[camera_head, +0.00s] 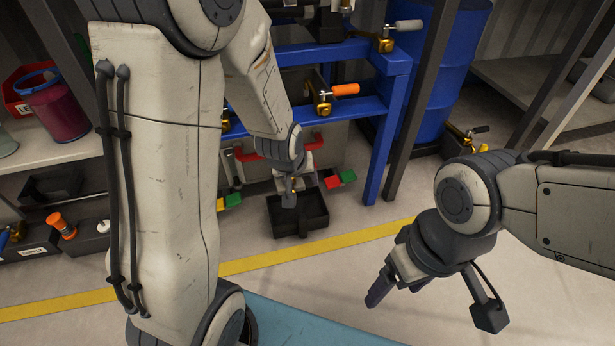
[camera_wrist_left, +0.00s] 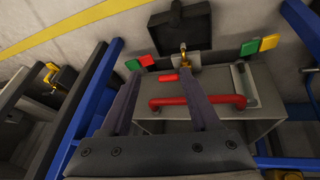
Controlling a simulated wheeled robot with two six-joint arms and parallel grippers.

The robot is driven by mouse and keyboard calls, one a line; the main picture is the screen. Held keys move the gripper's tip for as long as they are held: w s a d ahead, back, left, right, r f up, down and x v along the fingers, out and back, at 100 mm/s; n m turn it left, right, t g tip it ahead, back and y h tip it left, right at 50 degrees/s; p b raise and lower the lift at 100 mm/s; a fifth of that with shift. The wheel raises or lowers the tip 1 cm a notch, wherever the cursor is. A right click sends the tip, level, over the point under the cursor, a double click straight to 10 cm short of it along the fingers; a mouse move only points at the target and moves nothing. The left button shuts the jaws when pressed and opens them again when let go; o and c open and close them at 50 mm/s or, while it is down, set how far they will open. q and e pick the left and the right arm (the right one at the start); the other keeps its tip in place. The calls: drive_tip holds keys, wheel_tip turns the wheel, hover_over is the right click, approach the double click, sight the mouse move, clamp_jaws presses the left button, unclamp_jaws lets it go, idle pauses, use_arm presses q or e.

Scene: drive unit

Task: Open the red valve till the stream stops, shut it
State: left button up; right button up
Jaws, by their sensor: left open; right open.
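In the left wrist view a small red valve lever (camera_wrist_left: 168,77) lies near a brass fitting (camera_wrist_left: 184,58) on the front of a grey box (camera_wrist_left: 235,120). My left gripper (camera_wrist_left: 158,82) is open there, with its two fingers on either side of the lever in the picture; I cannot tell whether they touch it. In the head view my left gripper (camera_head: 289,196) is low by the box, above a black tray (camera_head: 300,218), and the lever is hidden. I cannot make out a stream. My right gripper (camera_head: 387,286) is open and empty, off to the right.
A red bar handle (camera_wrist_left: 200,101) crosses the box close to my left fingers. Green and red blocks (camera_head: 340,180) stick out beside it. A blue frame (camera_head: 388,120) carries an orange-handled valve (camera_head: 343,90). The floor before my right gripper is clear.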

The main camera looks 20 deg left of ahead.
use_arm(q)
drive_tip(key=w+a+f+n+t+y, duration=0.25)
drive_tip(key=w+f+n+t, duration=0.25)
drive_tip(key=w+f+n, duration=0.3)
drive_tip(key=w+a+f+n+t+y, duration=0.1)
drive_tip(key=w+a+f+n+t, duration=0.3)
drive_tip(key=f+n, duration=0.5)
drive_tip(key=shift+t+h, duration=0.25)
drive_tip(key=shift+t, duration=0.15)
drive_tip(key=b+x, duration=0.2)
drive_tip(key=x, duration=0.1)
drive_tip(key=d+b+x, duration=0.1)
drive_tip(key=b+x, duration=0.1)
drive_tip(key=x, duration=0.1)
drive_tip(key=b+x, duration=0.2)
drive_tip(key=x, duration=0.2)
drive_tip(key=shift+w+d+f, duration=0.15)
drive_tip(key=shift+w+d, duration=0.1)
drive_tip(key=shift+w+a+b, duration=0.1)
drive_tip(key=shift+w+b, duration=0.2)
drive_tip(key=shift+w, duration=0.05)
drive_tip(key=shift+c, duration=0.3)
clamp_jaws()
